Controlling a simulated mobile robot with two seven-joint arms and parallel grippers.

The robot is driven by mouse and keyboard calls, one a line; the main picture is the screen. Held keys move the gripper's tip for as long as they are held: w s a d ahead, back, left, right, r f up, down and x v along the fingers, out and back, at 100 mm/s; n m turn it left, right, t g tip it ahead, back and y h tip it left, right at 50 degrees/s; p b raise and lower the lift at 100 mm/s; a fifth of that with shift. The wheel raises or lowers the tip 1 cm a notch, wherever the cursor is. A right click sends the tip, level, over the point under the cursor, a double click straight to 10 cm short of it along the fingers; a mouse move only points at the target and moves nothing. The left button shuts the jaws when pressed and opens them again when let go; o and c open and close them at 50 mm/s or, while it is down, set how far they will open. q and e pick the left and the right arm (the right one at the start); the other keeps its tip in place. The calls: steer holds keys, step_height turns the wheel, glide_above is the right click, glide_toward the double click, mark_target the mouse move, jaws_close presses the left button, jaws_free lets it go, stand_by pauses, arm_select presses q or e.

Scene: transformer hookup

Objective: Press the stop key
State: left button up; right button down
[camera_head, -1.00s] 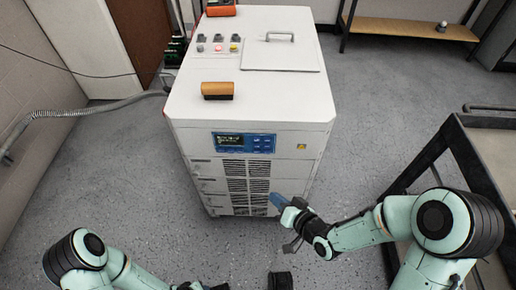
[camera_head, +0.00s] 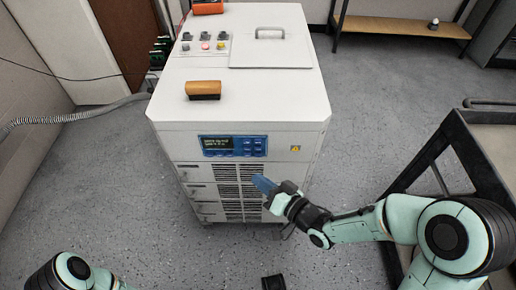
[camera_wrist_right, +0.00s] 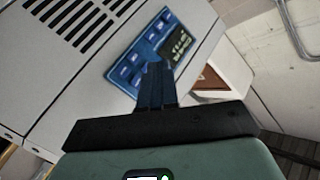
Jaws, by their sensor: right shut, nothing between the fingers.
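A white cabinet (camera_head: 275,105) stands in front of me. On its front is a blue control panel (camera_head: 233,146) with a small dark display and several blue keys to the right of it. The lettering on the keys is too small to read, so I cannot tell which is the stop key. My right gripper (camera_head: 263,184) is shut and empty, in front of the vents below the panel's right end. In the right wrist view its blue fingers (camera_wrist_right: 157,85) point at the panel (camera_wrist_right: 152,48) and hide part of its lower edge. My left gripper is out of view.
An orange-brown block (camera_head: 203,90) lies on the cabinet top, with knobs and buttons (camera_head: 206,43) behind it. A dark-framed cart (camera_head: 455,135) stands at the right, near my right arm. A hose (camera_head: 75,116) runs at the left.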

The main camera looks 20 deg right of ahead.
steer(key=w+d, duration=0.2)
steer(key=w, duration=0.4)
steer(key=shift+w, duration=0.2)
stand_by(1.9)
steer(key=shift+w, duration=0.4)
steer(key=shift+w+d, duration=0.15)
steer(key=shift+w, duration=0.25)
stand_by(0.4)
steer(key=shift+s, duration=0.1)
steer(key=shift+s+a, duration=0.2)
steer(key=shift+s, duration=0.5)
steer(key=shift+s+a+p, duration=0.1)
steer(key=shift+s+a, duration=0.15)
steer(key=shift+s, duration=0.55)
steer(key=shift+s+a+p, duration=0.1)
steer(key=shift+s+a, duration=0.1)
steer(key=shift+s, duration=0.6)
steer(key=shift+s+a+p, duration=0.1)
steer(key=shift+s+a, duration=0.15)
steer(key=shift+s, duration=0.55)
